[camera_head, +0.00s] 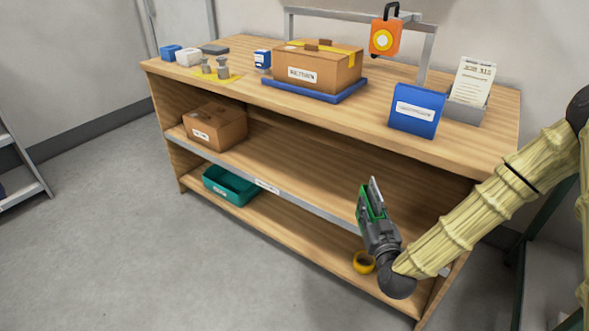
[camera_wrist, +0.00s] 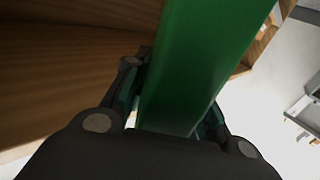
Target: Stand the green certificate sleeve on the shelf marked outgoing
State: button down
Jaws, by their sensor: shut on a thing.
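My gripper (camera_head: 372,213) is shut on the green certificate sleeve (camera_head: 366,206), in front of the right part of the bench's shelves. In the wrist view the sleeve (camera_wrist: 200,65) rises between the two fingers as a green slab and fills the middle of the picture. The wooden bench has a middle shelf (camera_head: 310,170) and a bottom shelf (camera_head: 290,222). A small white label (camera_head: 267,185) is on the middle shelf's grey front edge, but its words are too small to read. I cannot tell whether the sleeve touches a shelf.
A cardboard box (camera_head: 215,126) sits on the middle shelf's left, a teal tray (camera_head: 230,186) on the bottom shelf's left. A yellow ring-shaped thing (camera_head: 363,262) lies below my gripper. The bench top holds a box on a blue scale (camera_head: 315,90) and a blue bin (camera_head: 417,108). The middle shelf's centre is clear.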

jog(key=w+f+b, duration=0.1)
jog(key=b, duration=0.1)
jog(key=d+f+b, duration=0.1)
jog(key=b, duration=0.1)
jog(key=shift+w+f+y, duration=0.2)
jog(key=shift+w+y, duration=0.1)
jog(key=shift+w, duration=0.1)
jog(key=w+d+f+n+b, duration=0.1)
jog(key=w+d+f+b, duration=0.3)
jog(key=b, duration=1)
jog(key=shift+w+d+f+g+y, duration=0.25)
jog(key=shift+w+d+g+y, duration=0.05)
jog(key=shift+w+d+y, duration=0.15)
jog(key=shift+w+d+f+b, duration=0.4)
jog(key=shift+w+f+b, duration=0.75)
jog(key=shift+w, duration=1.5)
jog(key=shift+w+d+f+b, duration=0.35)
jog(key=shift+w+f+b, duration=0.2)
jog(key=shift+w+b, duration=1.65)
jog(key=shift+w+d+f+b, duration=0.4)
jog(key=shift+w+f+b, duration=0.5)
jog(key=shift+w, duration=2.2)
jog(key=shift+r, duration=0.15)
